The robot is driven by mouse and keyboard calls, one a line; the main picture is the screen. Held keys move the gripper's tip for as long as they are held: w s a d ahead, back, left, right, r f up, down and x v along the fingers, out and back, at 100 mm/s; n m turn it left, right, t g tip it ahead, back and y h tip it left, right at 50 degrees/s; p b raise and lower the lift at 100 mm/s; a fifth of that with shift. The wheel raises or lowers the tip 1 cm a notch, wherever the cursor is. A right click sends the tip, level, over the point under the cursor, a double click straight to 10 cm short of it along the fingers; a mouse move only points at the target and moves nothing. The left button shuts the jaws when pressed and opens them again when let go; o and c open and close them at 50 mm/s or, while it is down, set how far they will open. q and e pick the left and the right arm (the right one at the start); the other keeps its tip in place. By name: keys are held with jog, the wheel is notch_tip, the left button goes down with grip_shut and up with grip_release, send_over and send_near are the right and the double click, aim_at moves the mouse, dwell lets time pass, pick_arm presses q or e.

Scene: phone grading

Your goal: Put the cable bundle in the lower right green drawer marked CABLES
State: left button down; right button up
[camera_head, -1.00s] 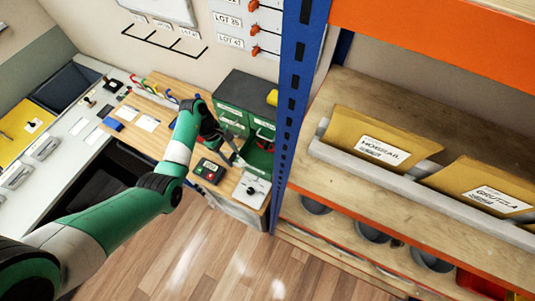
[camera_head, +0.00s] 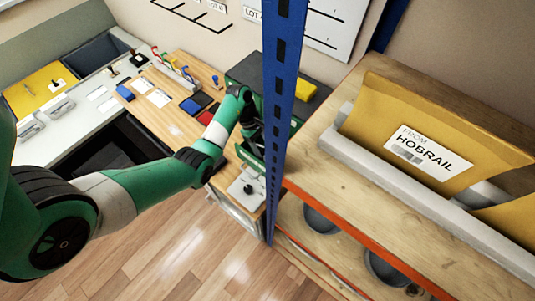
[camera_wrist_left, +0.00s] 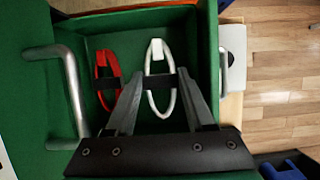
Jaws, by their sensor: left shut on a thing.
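In the left wrist view an open green drawer (camera_wrist_left: 205,30) holds a red cable bundle (camera_wrist_left: 108,75) with a dark band, at its left side. My left gripper (camera_wrist_left: 160,82) is shut on the dark band of a white cable bundle (camera_wrist_left: 157,53), which is over or inside the drawer; its height above the floor of the drawer I cannot tell. In the head view my left gripper (camera_head: 252,133) is at the front of the dark green cabinet (camera_head: 245,70), partly behind the blue post. No CABLES label is readable. My right gripper is not in view.
The blue rack post (camera_head: 283,80) stands close in front of the cabinet. A white device with a black knob (camera_head: 247,190) sits near the bench corner.

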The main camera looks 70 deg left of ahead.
pick_arm(q)
jog(key=shift+w+r, duration=0.1)
jog(key=shift+f, duration=0.7)
jog(key=c, duration=0.5)
grip_release()
jog(key=shift+c, duration=0.2)
jog(key=shift+r, duration=0.1)
